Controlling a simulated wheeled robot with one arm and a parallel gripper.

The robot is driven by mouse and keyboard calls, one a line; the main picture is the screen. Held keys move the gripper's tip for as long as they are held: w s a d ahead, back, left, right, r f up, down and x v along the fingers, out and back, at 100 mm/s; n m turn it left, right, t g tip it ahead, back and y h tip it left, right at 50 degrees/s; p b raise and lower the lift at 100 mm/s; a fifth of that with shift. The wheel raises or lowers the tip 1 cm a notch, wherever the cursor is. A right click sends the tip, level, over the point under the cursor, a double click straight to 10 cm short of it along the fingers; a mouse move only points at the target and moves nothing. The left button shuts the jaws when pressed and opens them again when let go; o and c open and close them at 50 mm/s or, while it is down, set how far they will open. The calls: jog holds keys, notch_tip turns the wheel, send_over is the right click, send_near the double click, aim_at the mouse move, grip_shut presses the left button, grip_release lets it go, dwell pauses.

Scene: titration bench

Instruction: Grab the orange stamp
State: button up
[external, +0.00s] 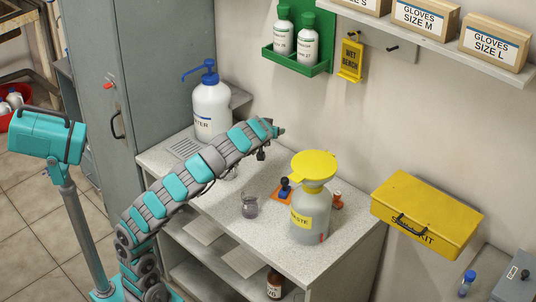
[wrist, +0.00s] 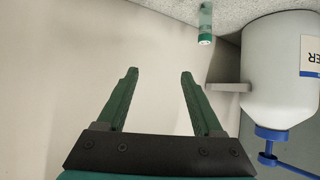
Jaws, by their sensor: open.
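A small orange-brown object with a knob (external: 337,200), likely the orange stamp, stands on the white bench just right of the waste bottle. Beside that bottle's left side, a dark blue-black knobbed piece (external: 284,187) sits on an orange square; its exact shape is too small to tell. My gripper (external: 279,131) is in the air above the bench's back, up and left of both. In the wrist view my gripper (wrist: 160,75) is open, with nothing between its fingers. The orange object is not in the wrist view.
The grey waste bottle with its yellow funnel (external: 314,165) stands tall near the small objects.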

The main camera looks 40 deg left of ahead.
jog(key=d+m+t+h, duration=0.1)
jog(key=d+m+h, duration=0.4)
jog(key=h, duration=0.1)
jog(key=m+g+h, duration=0.3)
jog(key=m+h, duration=0.7)
send_near(338, 193)
jog(key=shift+w+d+f, duration=0.25)
jog(key=shift+d+f, duration=0.15)
jog(key=shift+d, duration=0.15)
jog(key=shift+w+d+f, duration=0.25)
jog(key=shift+d+f, duration=0.15)
jog(key=shift+d, duration=0.15)
jog(key=shift+w+d+f+t, duration=0.15)
jog(key=shift+w+d+f, duration=0.05)
jog(key=shift+w+d, duration=0.25)
jog(key=shift+w+d+f+t, duration=0.15)
jog(key=shift+w+d+f, duration=0.05)
jog(key=shift+w+d, duration=0.2)
jog(key=shift+f+p+x, duration=0.25)
jog(key=shift+p+x, duration=0.3)
jog(key=shift+x, duration=1.9)
jog(key=shift+a, duration=0.15)
grip_shut()
